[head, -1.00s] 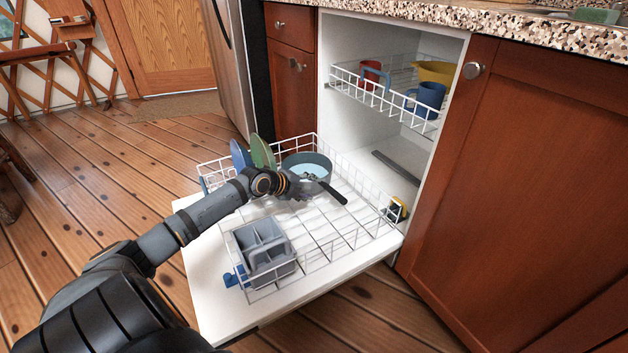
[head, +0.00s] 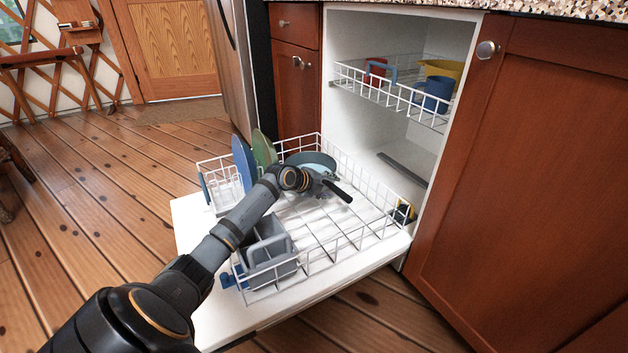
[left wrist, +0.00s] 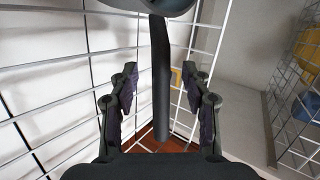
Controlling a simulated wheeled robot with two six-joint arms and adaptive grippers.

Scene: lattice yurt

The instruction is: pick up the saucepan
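The saucepan (head: 316,160) is grey-blue with a dark handle (head: 338,191). It sits in the far part of the pulled-out lower dishwasher rack. My left gripper (head: 322,180) is at the handle, partly hidden behind my wrist in the head view. In the left wrist view, the open left gripper (left wrist: 159,78) has one finger on each side of the handle (left wrist: 160,60), with gaps on both sides. The saucepan's rim (left wrist: 168,6) shows at the top edge of that view. My right gripper is not in view.
The lower rack (head: 345,240) holds a blue plate (head: 243,160), a green plate (head: 264,148) and a grey cutlery basket (head: 272,262). The upper rack (head: 395,97) holds a blue mug (head: 433,95), a red mug (head: 376,73) and a yellow item (head: 440,69). The rack's right middle is bare.

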